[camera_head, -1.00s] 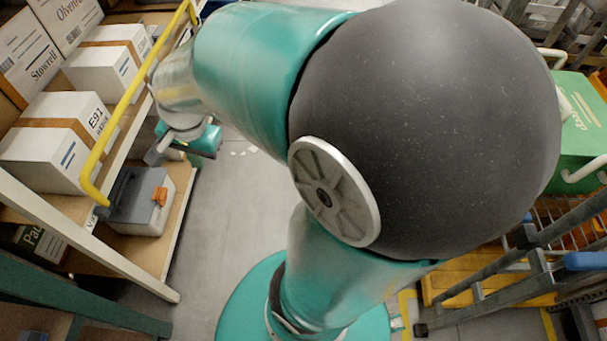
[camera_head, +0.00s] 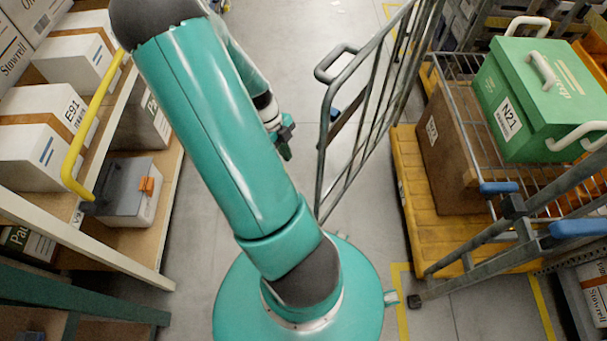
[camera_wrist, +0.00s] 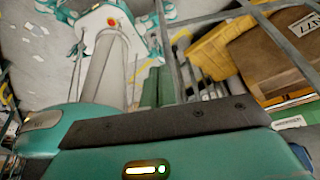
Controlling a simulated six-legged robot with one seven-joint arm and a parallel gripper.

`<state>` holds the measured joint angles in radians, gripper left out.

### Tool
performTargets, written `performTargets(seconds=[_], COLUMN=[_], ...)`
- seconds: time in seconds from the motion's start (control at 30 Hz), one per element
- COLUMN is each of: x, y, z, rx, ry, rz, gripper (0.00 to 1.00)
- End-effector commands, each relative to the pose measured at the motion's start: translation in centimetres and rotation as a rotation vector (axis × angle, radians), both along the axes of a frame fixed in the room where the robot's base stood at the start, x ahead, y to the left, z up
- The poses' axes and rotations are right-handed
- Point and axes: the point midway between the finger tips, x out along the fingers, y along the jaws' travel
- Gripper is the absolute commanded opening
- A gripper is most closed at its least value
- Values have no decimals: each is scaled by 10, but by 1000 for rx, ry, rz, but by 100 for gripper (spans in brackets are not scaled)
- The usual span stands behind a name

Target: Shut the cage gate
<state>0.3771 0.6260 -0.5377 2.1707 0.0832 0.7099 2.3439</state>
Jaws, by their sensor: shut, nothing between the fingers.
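The cage gate (camera_head: 372,100) is a grey metal barred panel with a loop handle (camera_head: 335,64) at its upper left edge. It stands open at an angle in the aisle, its near edge swung away from the cage (camera_head: 462,62). The cage holds a green case (camera_head: 535,95) and a brown box (camera_head: 447,150) over a yellow base. My gripper (camera_head: 286,150) is shut and empty, left of the gate and apart from it in the head view. In the wrist view, the gripper body fills the bottom and grey bars (camera_wrist: 170,55) cross beyond it; fingertips are hidden there.
A shelf rack with white boxes (camera_head: 75,110), a yellow rail (camera_head: 68,160) and a grey toolbox (camera_head: 130,192) stands along the left. Bare floor (camera_head: 285,40) lies between rack and gate. Blue-ended bars (camera_head: 498,187) stick out at the cage's near side.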

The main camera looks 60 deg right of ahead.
Motion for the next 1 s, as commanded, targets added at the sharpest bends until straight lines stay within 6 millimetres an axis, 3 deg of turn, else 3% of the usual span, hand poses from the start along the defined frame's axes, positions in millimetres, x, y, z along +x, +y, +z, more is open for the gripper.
performTargets(seconds=[0.17, 0.6, 0.8, 1.0], x=[-7, -38, -67, -75], y=[0, 5, 9, 10], z=[-16, -95, -91, -91], rx=[1, 5, 2, 1], ry=[3, 2, 0, -1], rz=[-4, -2, -1, 3], gripper=[0, 0, 0, 0])
